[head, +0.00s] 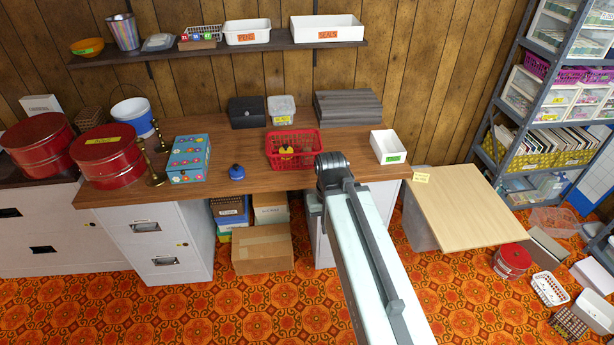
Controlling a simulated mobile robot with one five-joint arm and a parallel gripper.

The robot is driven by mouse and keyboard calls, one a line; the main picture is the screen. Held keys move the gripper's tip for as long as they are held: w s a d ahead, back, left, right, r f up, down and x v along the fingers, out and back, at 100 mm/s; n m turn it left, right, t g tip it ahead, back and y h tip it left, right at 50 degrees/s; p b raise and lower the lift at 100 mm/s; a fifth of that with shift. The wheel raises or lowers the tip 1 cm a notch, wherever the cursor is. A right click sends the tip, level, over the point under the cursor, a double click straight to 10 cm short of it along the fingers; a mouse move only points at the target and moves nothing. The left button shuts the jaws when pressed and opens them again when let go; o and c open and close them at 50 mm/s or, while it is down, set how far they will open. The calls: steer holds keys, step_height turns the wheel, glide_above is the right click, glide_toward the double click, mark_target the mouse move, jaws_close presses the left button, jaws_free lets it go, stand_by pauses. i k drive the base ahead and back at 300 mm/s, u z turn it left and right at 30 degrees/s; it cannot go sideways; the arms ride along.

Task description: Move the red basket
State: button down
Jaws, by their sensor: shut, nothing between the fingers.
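The red basket (306,137) stands upright on the brown wooden desk, near the middle. It is an open plastic basket with holed sides, and a small yellow and dark item (286,151) lies in it. My arm reaches up from the bottom of the head view, and its dark end joint shows just right of the basket's front corner. I cannot tell how far above the desk that joint is. My gripper's fingers do not show; the arm hides whatever is beyond the joint.
On the desk (350,178), a blue patterned box (189,158) and a blue knob-like item (236,172) are left of the basket. A black box (247,112) and grey tub (282,109) are behind; a white bin (388,147) is right. A light wood board (465,207) adjoins the desk's right end.

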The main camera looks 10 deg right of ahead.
mark_target(295, 162)
steer(key=u, duration=0.05)
steer(key=k, duration=0.2)
steer(key=z, duration=1.35)
steer(key=i, duration=0.1)
steer(key=u, duration=2.5)
steer(key=i, duration=1.65)
steer(key=z, duration=0.05)
